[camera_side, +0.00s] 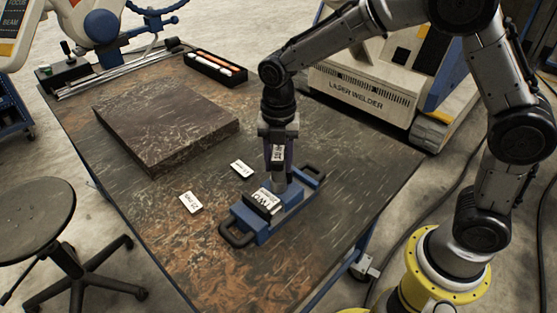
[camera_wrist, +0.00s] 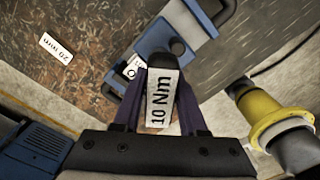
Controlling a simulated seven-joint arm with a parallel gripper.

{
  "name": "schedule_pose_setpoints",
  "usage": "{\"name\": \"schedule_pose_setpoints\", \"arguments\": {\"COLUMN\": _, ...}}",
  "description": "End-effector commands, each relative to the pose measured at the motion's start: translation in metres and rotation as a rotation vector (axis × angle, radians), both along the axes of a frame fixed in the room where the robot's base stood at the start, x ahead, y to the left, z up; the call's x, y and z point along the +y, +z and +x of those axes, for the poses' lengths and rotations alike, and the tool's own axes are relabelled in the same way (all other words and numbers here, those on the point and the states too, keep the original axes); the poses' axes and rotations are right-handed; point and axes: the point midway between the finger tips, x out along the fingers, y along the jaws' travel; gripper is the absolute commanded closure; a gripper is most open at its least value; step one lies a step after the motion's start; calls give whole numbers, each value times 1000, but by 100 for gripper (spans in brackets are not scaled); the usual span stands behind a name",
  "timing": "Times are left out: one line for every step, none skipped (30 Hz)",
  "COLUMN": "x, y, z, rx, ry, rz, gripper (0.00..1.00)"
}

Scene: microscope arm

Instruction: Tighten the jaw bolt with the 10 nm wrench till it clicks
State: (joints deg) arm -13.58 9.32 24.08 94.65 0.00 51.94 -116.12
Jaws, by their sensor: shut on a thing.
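My gripper (camera_side: 278,160) points down over a blue holder (camera_side: 243,222) with black loop handles near the table's middle. It is shut on an upright dark-topped tool, the 10 Nm wrench (camera_wrist: 162,100). In the wrist view its white "10 Nm" label faces the camera between the purple fingers. In the side view a grey cylindrical part shows below the fingers, just above or in the holder; I cannot tell which. A white-labelled block (camera_side: 265,199) sits on the holder in front of it. I cannot make out the jaw bolt.
Two white cards, one at the left (camera_side: 190,203) and one nearer the holder (camera_side: 241,170), lie on the table. A thick dark slab (camera_side: 165,125) lies behind them. A black tray (camera_side: 215,68) is at the back, and a laser welder (camera_side: 360,95) stands beyond the table.

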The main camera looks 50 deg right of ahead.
Motion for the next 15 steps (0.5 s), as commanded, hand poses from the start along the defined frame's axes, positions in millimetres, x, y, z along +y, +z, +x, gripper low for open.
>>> {"name": "schedule_pose_setpoints", "arguments": {"x": 0, "y": 1, "z": 1, "rx": -3, "ry": 1, "rz": 1, "gripper": 100}}
{"name": "schedule_pose_setpoints", "arguments": {"x": 0, "y": 1, "z": 1, "rx": -3, "ry": -1, "rz": 1, "gripper": 100}}
{"name": "schedule_pose_setpoints", "arguments": {"x": 0, "y": 1, "z": 1, "rx": -3, "ry": -8, "rz": 1, "gripper": 100}}
{"name": "schedule_pose_setpoints", "arguments": {"x": 0, "y": 1, "z": 1, "rx": -3, "ry": -21, "rz": 1, "gripper": 100}}
{"name": "schedule_pose_setpoints", "arguments": {"x": 0, "y": 1, "z": 1, "rx": -3, "ry": -41, "rz": 1, "gripper": 100}}
{"name": "schedule_pose_setpoints", "arguments": {"x": 0, "y": 1, "z": 1, "rx": -3, "ry": -77, "rz": 1, "gripper": 100}}
{"name": "schedule_pose_setpoints", "arguments": {"x": 0, "y": 1, "z": 1, "rx": -3, "ry": -110, "rz": 1, "gripper": 100}}
{"name": "schedule_pose_setpoints", "arguments": {"x": 0, "y": 1, "z": 1, "rx": -3, "ry": -144, "rz": 1, "gripper": 100}}
{"name": "schedule_pose_setpoints", "arguments": {"x": 0, "y": 1, "z": 1, "rx": -3, "ry": -190, "rz": 1, "gripper": 100}}
{"name": "schedule_pose_setpoints", "arguments": {"x": 0, "y": 1, "z": 1, "rx": -3, "ry": -222, "rz": 1, "gripper": 100}}
{"name": "schedule_pose_setpoints", "arguments": {"x": 0, "y": 1, "z": 1, "rx": -3, "ry": -252, "rz": 1, "gripper": 100}}
{"name": "schedule_pose_setpoints", "arguments": {"x": 0, "y": 1, "z": 1, "rx": -2, "ry": -287, "rz": 1, "gripper": 100}}
{"name": "schedule_pose_setpoints", "arguments": {"x": 0, "y": 1, "z": 1, "rx": -2, "ry": -307, "rz": 1, "gripper": 100}}
{"name": "schedule_pose_setpoints", "arguments": {"x": 0, "y": 1, "z": 1, "rx": -2, "ry": -324, "rz": 1, "gripper": 100}}
{"name": "schedule_pose_setpoints", "arguments": {"x": 0, "y": 1, "z": 1, "rx": -2, "ry": -340, "rz": 1, "gripper": 100}}
